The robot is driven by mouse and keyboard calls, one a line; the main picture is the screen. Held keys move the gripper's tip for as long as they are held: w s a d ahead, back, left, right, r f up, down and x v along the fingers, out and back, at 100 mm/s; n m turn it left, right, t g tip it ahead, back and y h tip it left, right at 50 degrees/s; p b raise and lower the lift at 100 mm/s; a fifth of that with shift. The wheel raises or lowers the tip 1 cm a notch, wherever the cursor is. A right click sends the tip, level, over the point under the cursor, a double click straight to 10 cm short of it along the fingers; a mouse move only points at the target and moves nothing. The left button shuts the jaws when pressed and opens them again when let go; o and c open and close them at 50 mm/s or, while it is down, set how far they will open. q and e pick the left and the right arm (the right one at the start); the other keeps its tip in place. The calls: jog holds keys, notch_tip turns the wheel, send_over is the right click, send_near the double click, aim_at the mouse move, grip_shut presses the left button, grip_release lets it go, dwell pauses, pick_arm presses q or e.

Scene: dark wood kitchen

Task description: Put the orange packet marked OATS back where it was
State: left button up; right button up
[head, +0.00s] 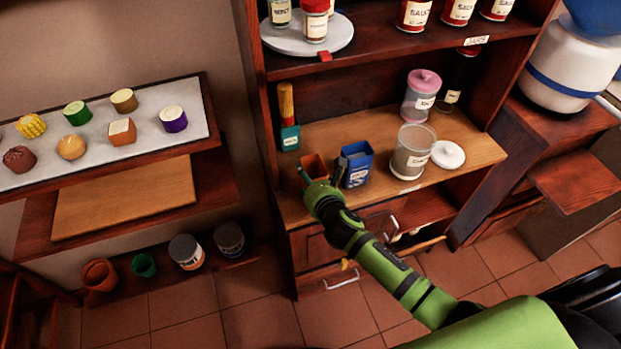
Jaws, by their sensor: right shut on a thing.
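The orange packet (314,166) is at the front left of the cabinet's wooden shelf (330,128). My right gripper (321,177) is shut on it, its dark fingers on either side of the packet. The gripper and wrist cover the packet's lower front, so its marking cannot be read and I cannot tell whether its base touches the shelf. A blue packet (357,166) stands just right of the gripper, very close to its right finger. My left gripper is not in view.
An open glass jar (410,160), a white lid (449,155), a pink-lidded jar (423,93) and a dark bottle (459,83) stand further right. A teal container (290,136) is at the back left. Bare shelf lies between it and the blue packet. A turntable (337,38) is above.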

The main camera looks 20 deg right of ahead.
jog(key=o, duration=1.3)
jog(key=shift+r, duration=0.15)
jog(key=v, duration=1.2)
